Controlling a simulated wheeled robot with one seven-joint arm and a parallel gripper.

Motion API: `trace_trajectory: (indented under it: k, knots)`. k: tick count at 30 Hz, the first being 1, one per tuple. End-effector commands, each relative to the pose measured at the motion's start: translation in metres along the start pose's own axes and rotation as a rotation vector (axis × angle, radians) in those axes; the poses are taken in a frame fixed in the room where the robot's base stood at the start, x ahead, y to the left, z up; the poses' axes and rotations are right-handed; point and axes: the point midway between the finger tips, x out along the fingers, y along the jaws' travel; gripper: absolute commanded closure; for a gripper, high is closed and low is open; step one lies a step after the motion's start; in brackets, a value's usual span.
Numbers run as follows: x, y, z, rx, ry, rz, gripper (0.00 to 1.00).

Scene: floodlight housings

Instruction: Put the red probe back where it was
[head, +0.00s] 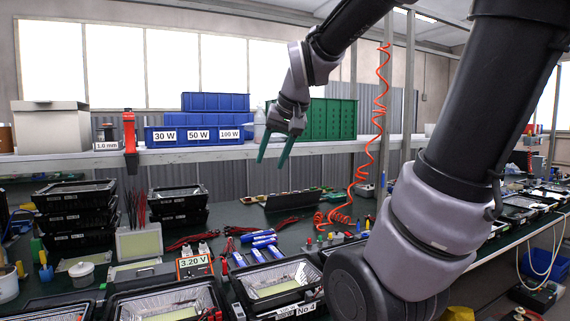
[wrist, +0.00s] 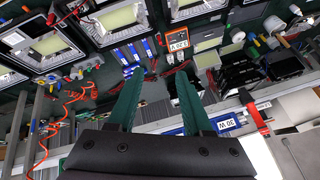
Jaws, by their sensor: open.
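My gripper (head: 272,163) is open and empty, raised in front of the shelf with its green fingers pointing down. In the wrist view my gripper (wrist: 158,77) has nothing between its fingers. The orange meter (head: 194,266) on the bench reads 3.20 V; it also shows in the wrist view (wrist: 178,40), upside down. Red leads (head: 186,242) lie on the bench behind it. A small red piece (head: 211,314) shows at the front housing's right edge; I cannot tell if it is the red probe. The red probe is not clearly distinguishable in either view.
Open floodlight housings line the bench front, one labelled No 4 (head: 308,309). Blue-and-white tubes (head: 258,242) lie behind. Stacked black housings (head: 75,212) stand left. The shelf (head: 220,153) carries blue bins (head: 197,134), a green crate (head: 325,119) and a red tool (head: 130,143). An orange coiled hose (head: 372,150) hangs right.

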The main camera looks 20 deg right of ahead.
Motion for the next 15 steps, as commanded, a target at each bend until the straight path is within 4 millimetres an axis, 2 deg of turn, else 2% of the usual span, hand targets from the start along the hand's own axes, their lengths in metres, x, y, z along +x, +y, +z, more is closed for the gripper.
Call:
trace_trajectory:
  k: [1, 6, 10, 15]
  knots:
    - [-0.014, 0.004, 0.017, 0.012, 0.013, -0.015, 0.5]
    - [-0.037, 0.013, 0.059, 0.044, 0.024, -0.05, 0.5]
    - [-0.042, 0.016, 0.074, 0.054, 0.027, -0.061, 0.5]
    - [-0.043, 0.017, 0.076, 0.056, 0.025, -0.063, 0.5]
